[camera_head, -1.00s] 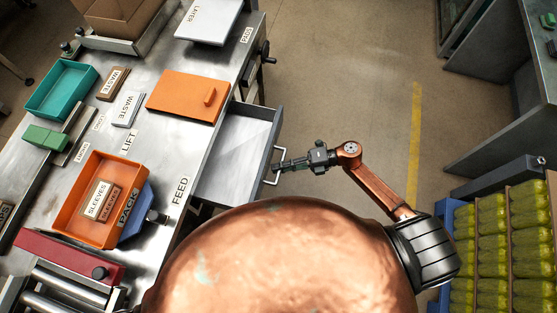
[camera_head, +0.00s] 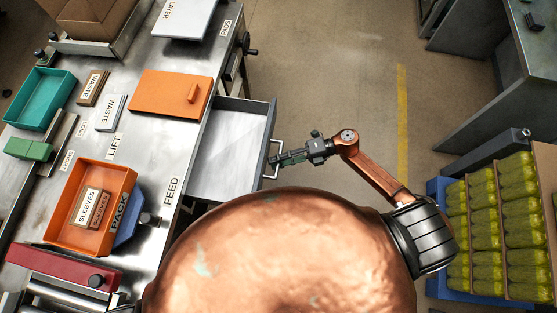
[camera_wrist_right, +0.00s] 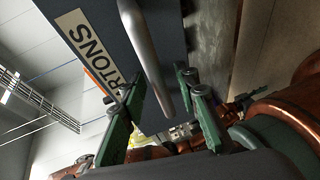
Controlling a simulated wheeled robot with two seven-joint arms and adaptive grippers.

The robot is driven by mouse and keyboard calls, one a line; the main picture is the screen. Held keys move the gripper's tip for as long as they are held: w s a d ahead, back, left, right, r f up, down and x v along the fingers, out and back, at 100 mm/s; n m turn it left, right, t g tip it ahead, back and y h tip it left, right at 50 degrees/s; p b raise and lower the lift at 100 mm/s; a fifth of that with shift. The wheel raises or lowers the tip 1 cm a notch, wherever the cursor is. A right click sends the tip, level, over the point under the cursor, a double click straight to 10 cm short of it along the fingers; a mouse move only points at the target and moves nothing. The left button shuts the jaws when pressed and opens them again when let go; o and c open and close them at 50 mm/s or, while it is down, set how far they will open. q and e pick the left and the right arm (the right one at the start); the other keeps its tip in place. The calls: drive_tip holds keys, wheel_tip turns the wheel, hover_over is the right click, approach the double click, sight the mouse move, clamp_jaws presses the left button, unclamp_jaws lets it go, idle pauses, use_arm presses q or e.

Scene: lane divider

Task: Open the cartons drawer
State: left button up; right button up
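The cartons drawer (camera_head: 232,140) is a grey metal drawer pulled out from the right side of the steel table, empty inside where I can see. Its dark front carries a white label ending in "RTONS" (camera_wrist_right: 88,47) in the right wrist view. A pale bar handle (camera_wrist_right: 145,45) stands off that front. My left gripper is not in view.
On the table (camera_head: 148,150) are an orange lidded board (camera_head: 165,95), an orange tray (camera_head: 75,235) and a teal tray (camera_head: 40,98). A blue crate of yellow-green packs (camera_head: 490,225) stands at right. The floor (camera_head: 330,75) beyond the drawer is clear.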

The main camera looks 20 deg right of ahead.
drive_tip(key=shift+d, duration=0.15)
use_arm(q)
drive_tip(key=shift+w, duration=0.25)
use_arm(e)
drive_tip(key=s+d+r, duration=0.1)
drive_tip(key=d+r, duration=0.1)
drive_tip(key=d, duration=0.9)
drive_tip(key=shift+d, duration=0.25)
drive_tip(key=shift+s, duration=0.1)
